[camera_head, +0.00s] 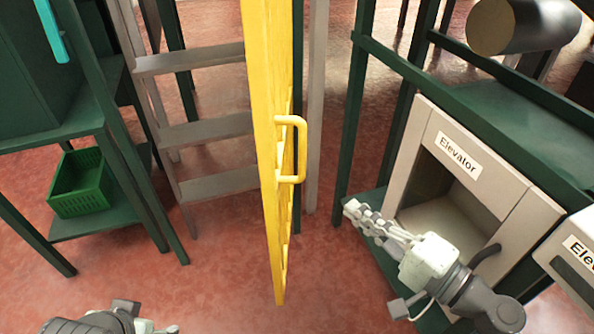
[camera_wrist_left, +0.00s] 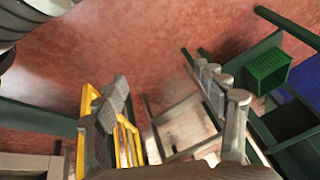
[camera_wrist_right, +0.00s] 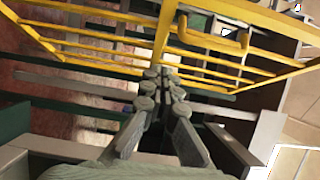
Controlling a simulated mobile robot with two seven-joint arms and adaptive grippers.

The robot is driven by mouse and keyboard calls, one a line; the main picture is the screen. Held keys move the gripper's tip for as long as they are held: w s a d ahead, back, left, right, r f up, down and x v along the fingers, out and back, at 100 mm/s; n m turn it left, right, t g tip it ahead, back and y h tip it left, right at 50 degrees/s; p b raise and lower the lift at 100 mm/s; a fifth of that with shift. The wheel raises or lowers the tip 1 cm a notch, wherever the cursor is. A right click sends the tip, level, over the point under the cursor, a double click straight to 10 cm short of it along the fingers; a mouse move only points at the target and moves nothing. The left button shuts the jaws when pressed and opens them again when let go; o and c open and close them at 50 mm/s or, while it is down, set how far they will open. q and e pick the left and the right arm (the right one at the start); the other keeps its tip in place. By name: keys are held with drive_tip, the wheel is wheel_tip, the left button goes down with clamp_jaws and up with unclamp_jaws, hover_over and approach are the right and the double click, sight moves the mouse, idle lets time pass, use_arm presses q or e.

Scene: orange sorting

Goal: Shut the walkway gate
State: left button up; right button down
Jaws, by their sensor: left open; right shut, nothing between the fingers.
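The yellow walkway gate (camera_head: 264,120) stands open in the middle of the head view, seen almost edge-on and swung toward me. Its yellow handle (camera_head: 302,150) sticks out on the right face. My right gripper (camera_head: 352,208) is to the right of the gate, apart from it, with its fingers together and empty. In the right wrist view the gate bars (camera_wrist_right: 120,45) and the handle (camera_wrist_right: 228,42) lie beyond the closed fingertips. My left gripper (camera_wrist_left: 165,85) is open and empty; the gate (camera_wrist_left: 128,140) shows between its fingers. In the head view it is mostly cut off at the bottom left.
Grey steps (camera_head: 205,133) stand left of the gate. A green stand with a green crate (camera_head: 82,185) is farther left. On the right, a green frame holds a box labelled Elevator (camera_head: 470,150), close to my right arm. Red floor (camera_head: 225,270) is clear in front.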

sight(281, 172)
drive_tip(key=p+x, duration=0.1)
drive_tip(key=x, duration=0.3)
drive_tip(key=s+a+p+x, duration=0.1)
drive_tip(key=x, duration=0.3)
drive_tip(key=p+x, duration=0.2)
drive_tip(key=x, duration=0.2)
drive_tip(key=shift+s+a+r, duration=0.1)
drive_tip(key=shift+s+a, duration=0.1)
drive_tip(key=shift+a, duration=0.25)
use_arm(q)
wheel_tip(281, 172, down, 9)
drive_tip(key=g, duration=0.1)
drive_tip(key=shift+w+a+f, duration=0.15)
drive_tip(key=shift+w+a, duration=0.25)
use_arm(e)
drive_tip(key=shift+a, duration=0.35)
use_arm(q)
drive_tip(key=shift+w+a, duration=0.1)
use_arm(e)
drive_tip(key=shift+a, duration=0.1)
